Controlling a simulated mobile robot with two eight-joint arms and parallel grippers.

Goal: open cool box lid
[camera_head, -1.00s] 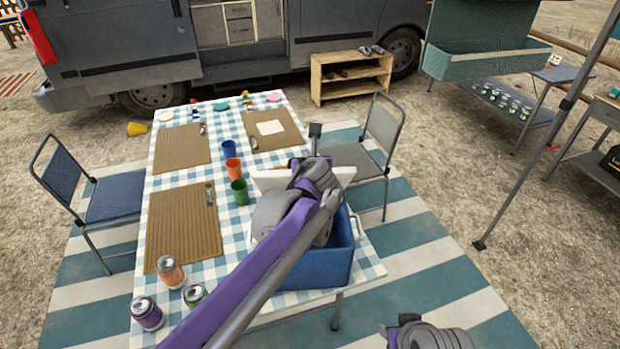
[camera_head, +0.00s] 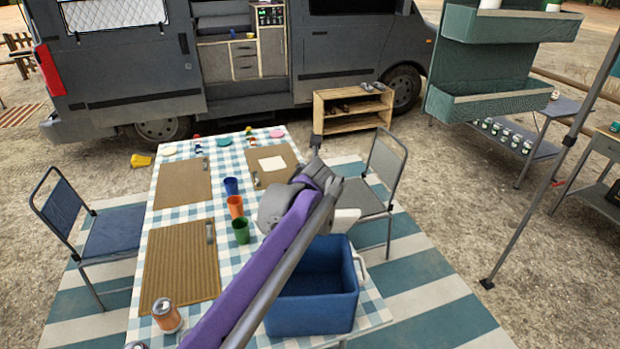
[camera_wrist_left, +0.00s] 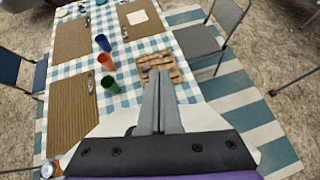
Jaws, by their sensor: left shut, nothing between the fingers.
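The blue cool box (camera_head: 318,314) stands at the near right corner of the table, its inside open to view. Its white lid (camera_head: 346,220) shows at the box's far side, raised off the opening and mostly hidden by my left arm. White parts of the lid also show beside my wrist in the left wrist view (camera_wrist_left: 205,116). My left gripper (camera_head: 316,141) is shut and empty, reaching past the lid's far side above the table. Its closed fingers show in the wrist view (camera_wrist_left: 159,72). My right gripper is not in view.
The checked table (camera_head: 214,248) holds brown mats (camera_head: 180,262), blue, orange and green cups (camera_head: 240,230), and a can (camera_head: 167,314). A brown slatted piece (camera_wrist_left: 168,66) lies beyond the left gripper. A grey chair (camera_head: 376,190) stands close on the right.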

